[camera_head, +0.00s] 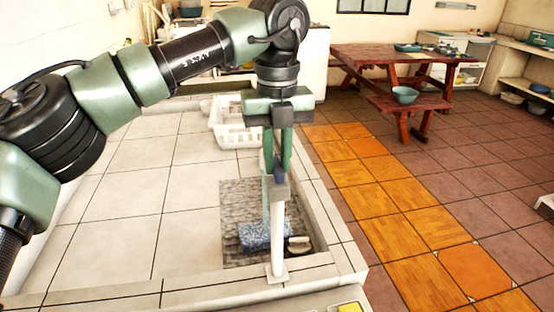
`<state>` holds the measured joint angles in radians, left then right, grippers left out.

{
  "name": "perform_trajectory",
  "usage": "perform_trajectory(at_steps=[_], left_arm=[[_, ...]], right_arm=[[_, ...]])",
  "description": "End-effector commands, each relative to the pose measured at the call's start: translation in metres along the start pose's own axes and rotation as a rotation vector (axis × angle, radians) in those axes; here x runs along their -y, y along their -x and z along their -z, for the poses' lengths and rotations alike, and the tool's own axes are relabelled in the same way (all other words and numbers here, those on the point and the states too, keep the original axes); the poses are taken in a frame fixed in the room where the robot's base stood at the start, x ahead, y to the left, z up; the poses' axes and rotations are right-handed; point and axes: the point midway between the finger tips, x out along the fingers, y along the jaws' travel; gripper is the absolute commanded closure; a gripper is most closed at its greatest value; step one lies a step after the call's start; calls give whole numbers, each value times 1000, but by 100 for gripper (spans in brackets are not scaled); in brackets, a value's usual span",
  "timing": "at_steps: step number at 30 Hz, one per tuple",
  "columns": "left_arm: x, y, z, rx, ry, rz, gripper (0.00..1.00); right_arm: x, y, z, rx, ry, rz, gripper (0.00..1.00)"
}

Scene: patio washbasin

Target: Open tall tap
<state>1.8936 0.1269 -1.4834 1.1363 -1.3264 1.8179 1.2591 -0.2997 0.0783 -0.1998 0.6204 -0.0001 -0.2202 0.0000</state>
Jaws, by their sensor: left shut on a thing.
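The tall tap (278,238) is a slim white upright post on the front rim of the tiled washbasin counter. Its foot is in plain view, but my left gripper covers much of its top. My left gripper (277,178) points down from above and is shut on the top part of the tap. The exact handle and its angle are hard to make out behind the fingers. No running water can be made out. My right gripper is not in view.
A blue speckled item (255,236) and a small pale brush-like item (299,245) lie in the grey basin (236,205) behind the post. A white basket (229,133) stands farther back. Tiled counter (120,210) is clear at left. A wooden picnic table (365,55) stands beyond.

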Motion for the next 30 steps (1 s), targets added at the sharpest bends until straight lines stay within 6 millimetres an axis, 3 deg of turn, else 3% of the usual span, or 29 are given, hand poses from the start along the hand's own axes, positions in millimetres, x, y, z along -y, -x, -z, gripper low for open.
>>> perform_trajectory(at_steps=[11, 12, 14, 15, 25, 30], left_arm=[[0, 4, -2, 8, 13, 6, 100], [0, 4, -2, 8, 13, 6, 82], [0, 4, -2, 7, 12, 6, 65], [0, 3, -2, 7, 11, 5, 63], [0, 4, -1, 4, 8, 2, 63], [0, 26, -1, 7, 9, 3, 63]], right_arm=[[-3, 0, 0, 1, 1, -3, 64], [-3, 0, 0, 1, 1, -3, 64], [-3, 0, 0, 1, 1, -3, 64], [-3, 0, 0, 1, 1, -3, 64], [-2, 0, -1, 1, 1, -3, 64], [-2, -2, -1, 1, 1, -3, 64]])
